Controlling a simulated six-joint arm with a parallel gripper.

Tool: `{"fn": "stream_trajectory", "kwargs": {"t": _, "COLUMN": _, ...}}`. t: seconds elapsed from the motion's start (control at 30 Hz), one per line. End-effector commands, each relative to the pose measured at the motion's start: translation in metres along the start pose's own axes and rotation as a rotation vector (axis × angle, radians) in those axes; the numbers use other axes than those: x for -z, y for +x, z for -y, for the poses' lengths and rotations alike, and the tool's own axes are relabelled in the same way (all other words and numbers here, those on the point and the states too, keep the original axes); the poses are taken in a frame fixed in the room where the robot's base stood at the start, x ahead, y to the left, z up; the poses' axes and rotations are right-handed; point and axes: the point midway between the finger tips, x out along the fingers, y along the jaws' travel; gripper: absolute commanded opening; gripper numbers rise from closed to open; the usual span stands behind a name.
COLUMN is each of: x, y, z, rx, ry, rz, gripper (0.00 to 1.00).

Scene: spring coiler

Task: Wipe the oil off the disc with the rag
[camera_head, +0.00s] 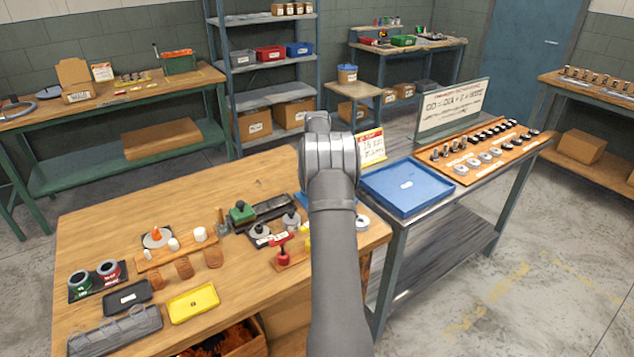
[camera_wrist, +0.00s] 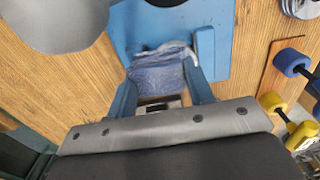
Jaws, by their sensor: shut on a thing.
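My gripper (camera_wrist: 160,68) has its blue fingers shut on a bunched blue rag (camera_wrist: 158,77) in the wrist view. The rag is over or just above a blue board (camera_wrist: 212,30) on the wooden bench; I cannot tell whether it touches. A dark round thing (camera_wrist: 166,2) shows at the top edge on the board; I cannot tell whether it is the disc or whether oil is on it. In the head view my arm hides the gripper and rag. A pale round piece (camera_head: 363,221) shows just right of my arm.
The bench (camera_head: 110,215) carries a red clamp-like tool (camera_head: 283,250), a yellow tray (camera_head: 193,303) and a green-topped device (camera_head: 242,212) left of my arm. A blue tray (camera_head: 405,187) stands on the metal table at right. Blue-ended (camera_wrist: 291,62) and yellow-ended (camera_wrist: 300,135) pieces are right of my gripper.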

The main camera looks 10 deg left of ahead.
Motion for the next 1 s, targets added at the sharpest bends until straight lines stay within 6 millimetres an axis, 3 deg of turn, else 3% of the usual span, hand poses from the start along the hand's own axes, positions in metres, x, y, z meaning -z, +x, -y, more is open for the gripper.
{"fn": "stream_trajectory", "kwargs": {"t": 0.47, "x": -0.008, "y": 0.002, "z": 0.004, "rx": 0.001, "ry": 0.000, "rz": 0.000, "gripper": 0.26}}
{"fn": "stream_trajectory", "kwargs": {"t": 1.0, "x": 0.007, "y": 0.001, "z": -0.002, "rx": 0.001, "ry": 0.000, "rz": -0.001, "gripper": 0.26}}
